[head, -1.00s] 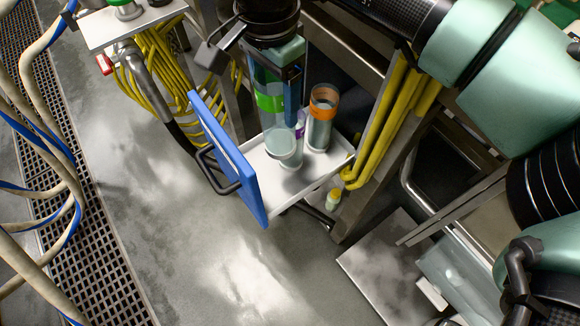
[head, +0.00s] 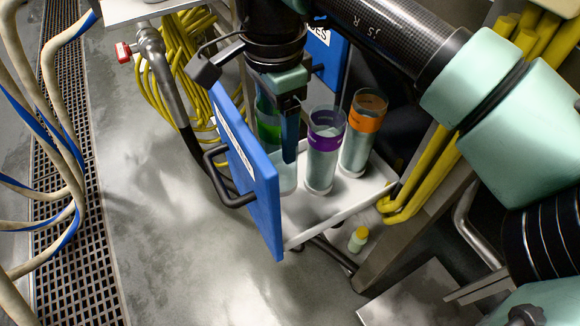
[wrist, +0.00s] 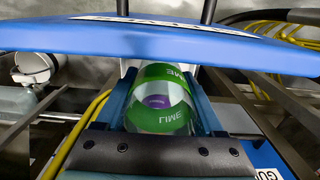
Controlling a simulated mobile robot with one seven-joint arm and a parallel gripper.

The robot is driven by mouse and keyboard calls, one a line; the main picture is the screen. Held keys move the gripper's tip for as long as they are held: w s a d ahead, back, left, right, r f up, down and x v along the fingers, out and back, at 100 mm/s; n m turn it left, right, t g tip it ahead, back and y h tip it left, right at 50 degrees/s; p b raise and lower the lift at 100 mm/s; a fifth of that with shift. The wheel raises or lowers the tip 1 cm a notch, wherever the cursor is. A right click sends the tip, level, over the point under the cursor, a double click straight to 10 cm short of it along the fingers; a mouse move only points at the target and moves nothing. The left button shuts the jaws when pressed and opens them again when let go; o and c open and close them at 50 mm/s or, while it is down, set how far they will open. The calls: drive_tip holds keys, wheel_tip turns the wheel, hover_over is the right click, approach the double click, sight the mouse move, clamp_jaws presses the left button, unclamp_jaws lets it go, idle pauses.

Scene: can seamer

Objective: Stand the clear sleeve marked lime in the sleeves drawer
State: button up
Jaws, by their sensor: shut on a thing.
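The clear sleeve with the green lime band (head: 268,122) is upright at the left side of the open drawer, behind its blue front (head: 246,170). My gripper (head: 290,148) is shut on it from above and hides part of it. In the wrist view the lime sleeve (wrist: 160,104) sits between my two blue fingers, its LIME lettering readable. The white drawer tray (head: 305,226) also holds a purple-banded sleeve (head: 325,150) and an orange-banded sleeve (head: 362,132), both standing to the right. I cannot tell whether the lime sleeve's base touches the tray floor.
The drawer's black handle (head: 226,180) sticks out over the floor. Yellow pipes (head: 425,175) run along the drawer's right side. A small yellow-capped bottle (head: 358,239) stands below. Yellow cables (head: 180,75) hang at the back left. The floor in front is clear.

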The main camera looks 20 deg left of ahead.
sight(279, 160)
drive_tip(key=shift+f+b, duration=1.15)
drive_tip(key=shift+f, duration=2.05)
drive_tip(key=shift+f, duration=0.2)
drive_tip(key=o, duration=1.4)
drive_tip(key=shift+c, duration=0.2)
drive_tip(key=shift+r, duration=0.1)
wheel_tip(279, 160, up, 12)
drive_tip(key=p, duration=0.4)
drive_tip(key=shift+r+p, duration=0.1)
drive_tip(key=shift+p, duration=0.3)
